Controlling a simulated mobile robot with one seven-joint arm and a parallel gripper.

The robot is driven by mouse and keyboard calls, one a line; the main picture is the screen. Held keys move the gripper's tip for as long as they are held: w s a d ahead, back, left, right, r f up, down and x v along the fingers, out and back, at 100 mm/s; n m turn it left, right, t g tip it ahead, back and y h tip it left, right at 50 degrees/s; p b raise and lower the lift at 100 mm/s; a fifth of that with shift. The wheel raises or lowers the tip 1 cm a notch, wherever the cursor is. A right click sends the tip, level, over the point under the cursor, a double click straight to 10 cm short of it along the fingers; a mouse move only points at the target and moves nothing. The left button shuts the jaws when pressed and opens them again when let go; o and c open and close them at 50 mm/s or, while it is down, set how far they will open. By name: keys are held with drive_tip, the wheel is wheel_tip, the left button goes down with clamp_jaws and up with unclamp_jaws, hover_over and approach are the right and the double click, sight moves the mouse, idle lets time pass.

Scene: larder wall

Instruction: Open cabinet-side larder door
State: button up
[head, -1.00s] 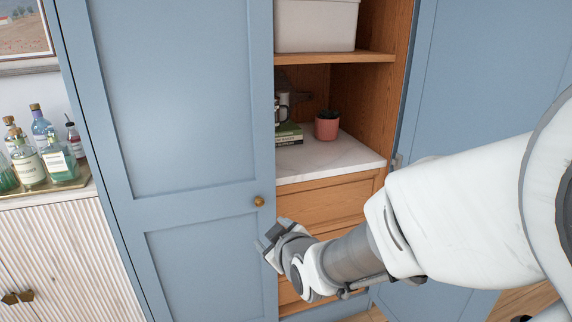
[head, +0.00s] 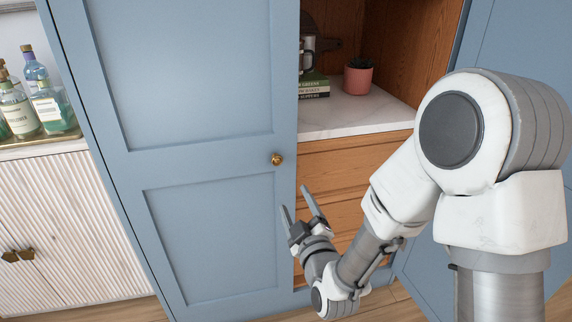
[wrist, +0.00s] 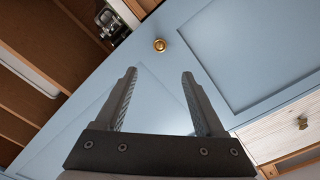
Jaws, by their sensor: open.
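The cabinet-side larder door is a blue panelled door (head: 190,80) on the left of the larder opening, beside the white fluted cabinet. Its round brass knob (head: 277,159) sits near the door's right edge. The knob also shows in the wrist view (wrist: 160,45), beyond the fingertips and between their lines. My gripper (head: 296,200) is open and empty, below and slightly right of the knob, with fingers pointing up towards it. In the wrist view my gripper (wrist: 160,75) is apart from the knob, with the blue door behind it.
The right part of the larder stands open, showing wooden drawers (head: 350,185), a marble shelf (head: 365,116), a potted plant (head: 358,77) and books (head: 314,86). Another blue door (head: 520,60) is at the right. A fluted cabinet (head: 70,235) with bottles stands left.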

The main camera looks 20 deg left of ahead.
sight(278, 161)
drive_tip(key=b+x, duration=0.1)
drive_tip(key=x, duration=1.5)
drive_tip(key=shift+w+a+b, duration=0.15)
drive_tip(key=shift+w+b, duration=0.25)
drive_tip(key=shift+r, duration=0.1)
clamp_jaws()
idle(0.6)
